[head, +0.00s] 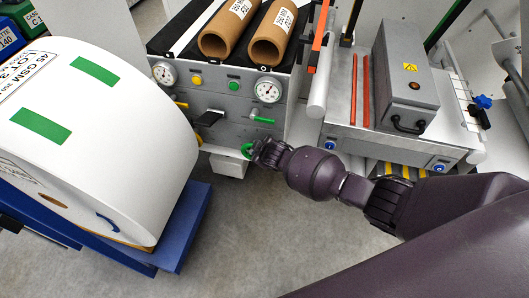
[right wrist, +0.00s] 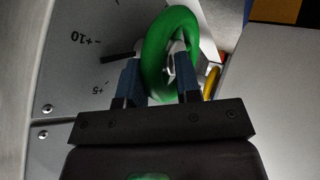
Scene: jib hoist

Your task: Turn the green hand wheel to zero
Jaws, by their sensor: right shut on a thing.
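The green hand wheel (head: 247,150) sits on the front of the grey machine panel, low on its right side. In the right wrist view the green hand wheel (right wrist: 150,52) stands between the blue fingers of my right gripper (right wrist: 160,82), and the fingers are shut on its rim. A scale with marks "+10" and "+5" (right wrist: 88,40) shows upside down on the panel beside the wheel. My left gripper is not in view.
A large white roll (head: 110,140) on a blue pallet (head: 185,235) stands close at the left. The panel above the wheel carries gauges (head: 267,90), levers and buttons. A grey box (head: 405,75) sits on the machine at the right. Bare floor (head: 260,240) lies below.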

